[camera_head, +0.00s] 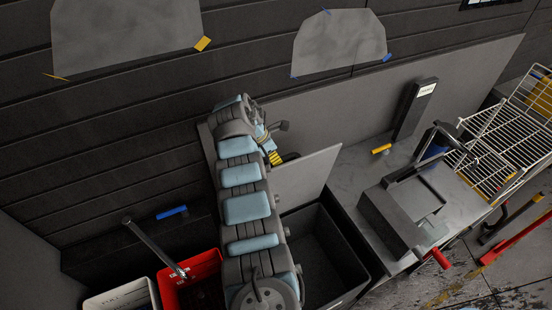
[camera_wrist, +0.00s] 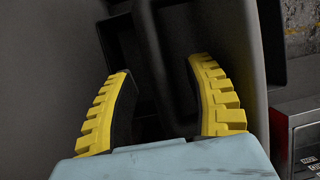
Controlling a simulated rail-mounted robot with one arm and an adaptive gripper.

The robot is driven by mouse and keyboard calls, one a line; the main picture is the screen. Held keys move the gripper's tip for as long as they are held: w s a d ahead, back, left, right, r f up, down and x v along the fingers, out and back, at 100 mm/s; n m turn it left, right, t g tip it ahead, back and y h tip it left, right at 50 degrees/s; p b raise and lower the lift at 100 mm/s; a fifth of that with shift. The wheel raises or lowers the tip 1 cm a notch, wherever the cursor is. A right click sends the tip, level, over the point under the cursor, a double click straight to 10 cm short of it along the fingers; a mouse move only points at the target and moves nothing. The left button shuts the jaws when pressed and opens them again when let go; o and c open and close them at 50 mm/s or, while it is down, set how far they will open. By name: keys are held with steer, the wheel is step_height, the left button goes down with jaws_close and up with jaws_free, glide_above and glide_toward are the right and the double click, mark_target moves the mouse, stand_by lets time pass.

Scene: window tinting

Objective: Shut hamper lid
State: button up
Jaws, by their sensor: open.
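The hamper (camera_head: 348,243) is a dark open-topped bin below and right of my arm in the head view. Its grey lid (camera_head: 309,176) stands raised at the back, so the dark inside shows. My gripper (camera_head: 274,157) is at the lid's upper left edge, with yellow-ribbed fingers partly hidden by my arm. In the wrist view my gripper (camera_wrist: 162,68) is open, fingers spread. A dark bar, seemingly a handle (camera_wrist: 155,50), runs between the fingers; I cannot tell whether they touch it.
A red bin (camera_head: 205,272) and a white bin (camera_head: 122,297) stand left of my arm. A grey worktop (camera_head: 352,165) with a dark box-like device (camera_head: 392,219) and a wire rack (camera_head: 497,135) lies to the right. A dark panelled wall is behind.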

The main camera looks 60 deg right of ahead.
steer(key=shift+s+d+f, duration=0.15)
steer(key=shift+d+f, duration=0.05)
steer(key=shift+f, duration=0.4)
jaws_close()
